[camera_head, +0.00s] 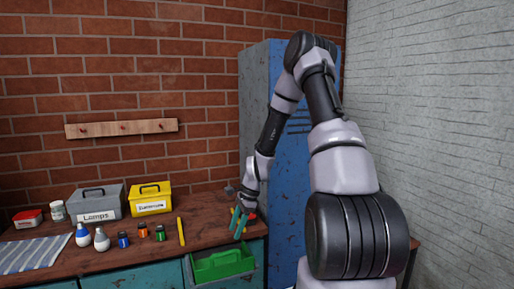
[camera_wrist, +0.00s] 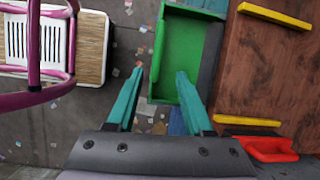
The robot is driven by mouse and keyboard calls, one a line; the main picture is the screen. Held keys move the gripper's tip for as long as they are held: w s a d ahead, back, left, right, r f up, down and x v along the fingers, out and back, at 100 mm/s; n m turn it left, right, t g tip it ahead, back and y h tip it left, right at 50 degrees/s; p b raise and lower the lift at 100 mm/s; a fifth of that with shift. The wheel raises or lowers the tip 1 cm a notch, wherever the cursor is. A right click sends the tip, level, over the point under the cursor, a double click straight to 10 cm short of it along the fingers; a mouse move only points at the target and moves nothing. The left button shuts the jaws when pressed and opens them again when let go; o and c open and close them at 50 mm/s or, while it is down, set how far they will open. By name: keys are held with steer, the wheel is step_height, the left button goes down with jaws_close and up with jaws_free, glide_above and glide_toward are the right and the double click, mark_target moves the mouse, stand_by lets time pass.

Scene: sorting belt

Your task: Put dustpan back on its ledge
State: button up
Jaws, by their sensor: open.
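A red piece with a raised rim (camera_wrist: 270,148) lies at the bench edge in the wrist view. It may be the dustpan, but only part shows and I cannot be sure. In the head view a bit of red shows behind my gripper (camera_head: 239,224). My gripper, with teal fingers, is open and empty in the wrist view (camera_wrist: 160,76). Its right fingertip overlaps the near end of a green open-topped tray (camera_wrist: 170,48), and I cannot tell whether they touch. The tray (camera_head: 222,265) is at the bench's front. I cannot pick out the ledge for certain.
The wooden bench (camera_head: 150,252) has two yellow strips (camera_wrist: 275,16) (camera_wrist: 247,121) with bare wood between. Left are jars, a yellow box (camera_head: 151,200) and a grey box (camera_head: 97,203). A blue locker (camera_head: 290,150) stands behind. Magenta tubing (camera_wrist: 34,45) is at wrist-view left.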

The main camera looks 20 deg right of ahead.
steer(key=s+d+r+n+t+h, duration=0.1)
steer(key=s+r+n, duration=0.2)
steer(key=r, duration=0.9)
steer(key=s+r+n+t+h, duration=0.15)
steer(key=r+n, duration=0.25)
steer(key=r, duration=0.8)
steer(key=s+r+n+t, duration=0.4)
steer(key=s+r+n, duration=0.2)
steer(key=s+r, duration=0.9)
steer(key=s, duration=0.2)
steer(key=shift+s+a, duration=0.15)
steer(key=shift+s, duration=0.2)
steer(key=shift+r, duration=0.1)
